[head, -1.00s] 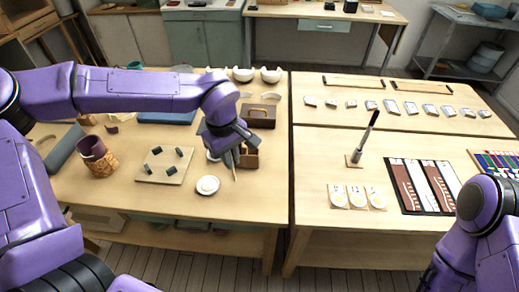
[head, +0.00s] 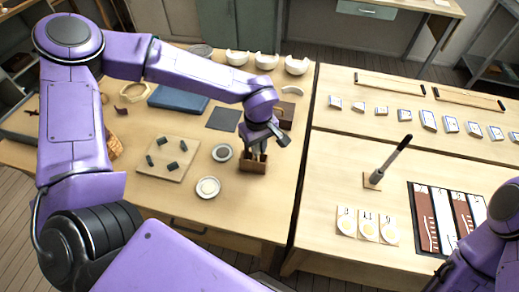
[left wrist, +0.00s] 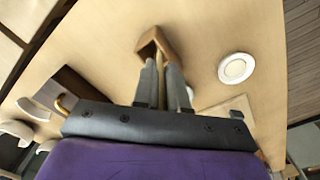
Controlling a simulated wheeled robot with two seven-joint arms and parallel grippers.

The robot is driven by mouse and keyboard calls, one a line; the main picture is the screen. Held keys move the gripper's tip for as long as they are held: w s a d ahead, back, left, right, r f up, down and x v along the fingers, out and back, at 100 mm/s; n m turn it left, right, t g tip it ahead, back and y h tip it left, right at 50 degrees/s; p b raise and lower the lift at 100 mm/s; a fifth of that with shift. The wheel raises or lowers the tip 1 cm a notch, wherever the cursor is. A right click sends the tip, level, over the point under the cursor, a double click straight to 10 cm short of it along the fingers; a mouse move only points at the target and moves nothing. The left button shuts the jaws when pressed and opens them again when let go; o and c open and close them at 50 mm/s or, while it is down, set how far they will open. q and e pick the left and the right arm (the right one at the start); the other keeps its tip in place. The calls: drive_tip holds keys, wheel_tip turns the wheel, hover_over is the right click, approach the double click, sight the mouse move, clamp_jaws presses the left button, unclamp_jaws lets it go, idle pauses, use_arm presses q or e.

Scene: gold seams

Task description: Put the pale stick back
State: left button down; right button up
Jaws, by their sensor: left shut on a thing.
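My left gripper (head: 257,151) is over a small open-topped brown wooden box (head: 252,165) near the front right of the left table. In the left wrist view the gripper (left wrist: 163,66) is shut on a thin pale stick (left wrist: 162,82), which shows between the two grey fingers. The stick's far end points into or right at the box (left wrist: 152,43); I cannot tell how deep it reaches. In the head view the stick is hidden by the gripper. My right arm shows at the lower right, but its gripper is out of view.
Left of the box are a white dish (head: 208,187), a small grey-rimmed dish (head: 222,152) and a board with dark pegs (head: 168,158). A brown box (head: 286,114) stands behind. White bowls (head: 266,61) line the back. A pen stand (head: 373,180) is on the right table.

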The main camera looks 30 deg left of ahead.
use_arm(q)
drive_tip(key=f, duration=0.1)
drive_tip(key=w+f, duration=0.1)
drive_tip(key=shift+f, duration=0.4)
drive_tip(key=c, duration=1.4)
unclamp_jaws()
drive_tip(key=shift+o, duration=1.1)
drive_tip(key=shift+w+f, duration=0.1)
drive_tip(key=shift+w, duration=0.1)
wheel_tip(320, 180, up, 12)
drive_tip(key=shift+r+b, duration=0.25)
drive_tip(key=shift+b, duration=0.15)
drive_tip(key=shift+s, duration=0.1)
